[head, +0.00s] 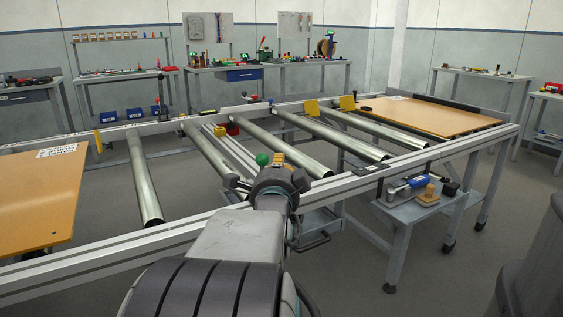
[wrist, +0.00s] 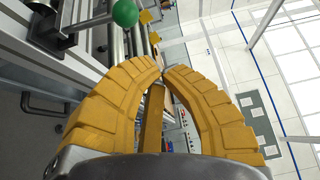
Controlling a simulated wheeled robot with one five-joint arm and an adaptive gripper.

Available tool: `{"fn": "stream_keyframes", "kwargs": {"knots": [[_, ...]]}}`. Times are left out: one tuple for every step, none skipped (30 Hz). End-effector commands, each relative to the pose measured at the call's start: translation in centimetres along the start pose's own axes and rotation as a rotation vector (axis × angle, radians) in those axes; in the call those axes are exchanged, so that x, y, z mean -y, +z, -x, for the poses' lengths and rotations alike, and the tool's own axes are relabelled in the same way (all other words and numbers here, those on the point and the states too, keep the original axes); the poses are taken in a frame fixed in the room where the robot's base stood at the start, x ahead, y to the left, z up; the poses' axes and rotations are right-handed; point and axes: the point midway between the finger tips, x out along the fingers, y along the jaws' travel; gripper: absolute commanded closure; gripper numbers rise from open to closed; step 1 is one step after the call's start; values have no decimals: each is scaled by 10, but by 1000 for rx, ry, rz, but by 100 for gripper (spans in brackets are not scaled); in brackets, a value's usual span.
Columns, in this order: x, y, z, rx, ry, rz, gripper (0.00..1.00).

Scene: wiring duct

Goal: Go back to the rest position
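My gripper (head: 281,160) is in the lower middle of the head view, at the end of my forearm, over the near rail of the long roller frame. In the wrist view the two yellow fingers of my gripper (wrist: 164,70) curve together and their tips almost meet. I see nothing held at the tips. An orange-brown strip (wrist: 153,118) shows through the gap between the fingers and looks like background. A green ball knob (head: 262,159) appears just left of my gripper, and it also shows at the top of the wrist view (wrist: 125,12).
The roller frame's near rail (head: 140,240) crosses the view, with metal rollers (head: 142,180) beyond it. Wooden boards lie at the left (head: 42,205) and right (head: 430,115). A low side table (head: 405,211) with tools stands at right. Open floor (head: 440,275) shows at lower right.

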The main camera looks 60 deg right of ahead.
Motion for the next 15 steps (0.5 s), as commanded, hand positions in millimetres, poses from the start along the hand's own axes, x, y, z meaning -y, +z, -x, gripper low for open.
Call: {"fn": "stream_keyframes", "kwargs": {"knots": [[3, 0, 8, 0, -2, 0, 100], [4, 0, 12, 0, -1, 0, 100], [6, 0, 18, 0, -3, 0, 100], [6, 0, 22, 1, -2, 0, 100], [7, 0, 26, 1, -2, 0, 100], [7, 0, 30, 1, -1, 0, 100], [8, 0, 34, 1, -1, 0, 100], [8, 0, 37, 1, -1, 0, 100], [9, 0, 40, 1, -1, 0, 100], [9, 0, 43, 1, -1, 0, 100], [9, 0, 45, 1, -1, 0, 100], [10, 0, 48, 1, -1, 0, 100], [10, 1, 50, 1, -1, 0, 100], [10, 1, 51, 1, -1, 0, 100], [10, 1, 53, 1, -1, 0, 100]]}}
